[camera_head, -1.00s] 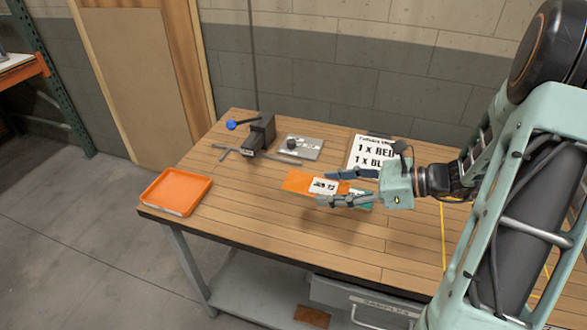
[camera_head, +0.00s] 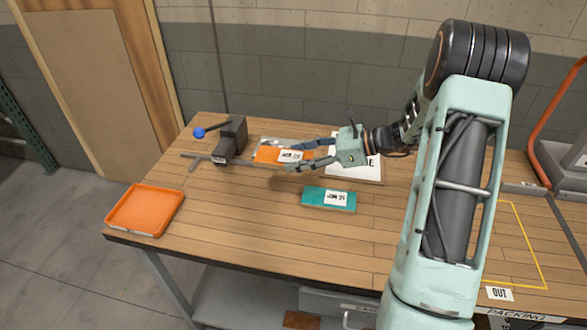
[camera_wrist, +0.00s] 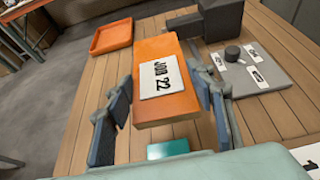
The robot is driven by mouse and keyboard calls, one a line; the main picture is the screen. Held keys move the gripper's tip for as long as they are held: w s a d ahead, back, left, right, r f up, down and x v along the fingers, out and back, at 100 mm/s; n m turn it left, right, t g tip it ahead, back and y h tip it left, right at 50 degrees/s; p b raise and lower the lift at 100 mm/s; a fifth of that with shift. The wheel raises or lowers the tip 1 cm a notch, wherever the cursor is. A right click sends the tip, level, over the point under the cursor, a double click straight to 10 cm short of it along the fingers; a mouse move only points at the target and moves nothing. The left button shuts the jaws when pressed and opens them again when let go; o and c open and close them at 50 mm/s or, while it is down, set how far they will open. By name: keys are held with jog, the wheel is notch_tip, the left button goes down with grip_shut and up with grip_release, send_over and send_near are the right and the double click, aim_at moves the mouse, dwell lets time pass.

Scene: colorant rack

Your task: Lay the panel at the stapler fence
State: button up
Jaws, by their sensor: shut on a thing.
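The orange panel (camera_head: 267,155) carries a white label; it reads "JOB 22" in the wrist view (camera_wrist: 160,48). My gripper (camera_head: 290,154) is shut on it, one finger on each long side; the fingers also show in the wrist view (camera_wrist: 165,108). The panel appears held just above the table, right of the dark stapler (camera_head: 230,139), which is also at the top of the wrist view (camera_wrist: 205,22). A thin grey bar (camera_head: 205,158) runs at the stapler's foot. I cannot tell whether the panel touches the bar.
A teal panel (camera_head: 314,196) lies in front of my gripper. A grey plate with a dark knob (camera_wrist: 265,85) lies beside the orange panel. A paper sheet (camera_head: 368,173) is behind my gripper. An orange tray (camera_head: 145,210) stands front left. The table's front middle is clear.

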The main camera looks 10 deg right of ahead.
send_over(294, 181)
notch_tip(294, 181, down, 6)
jog(key=shift+r, duration=0.15)
notch_tip(294, 181, down, 3)
jog(key=shift+f+b, duration=0.3)
jog(key=shift+f, duration=0.15)
jog(key=o, duration=1.2)
jog(key=shift+r, duration=0.15)
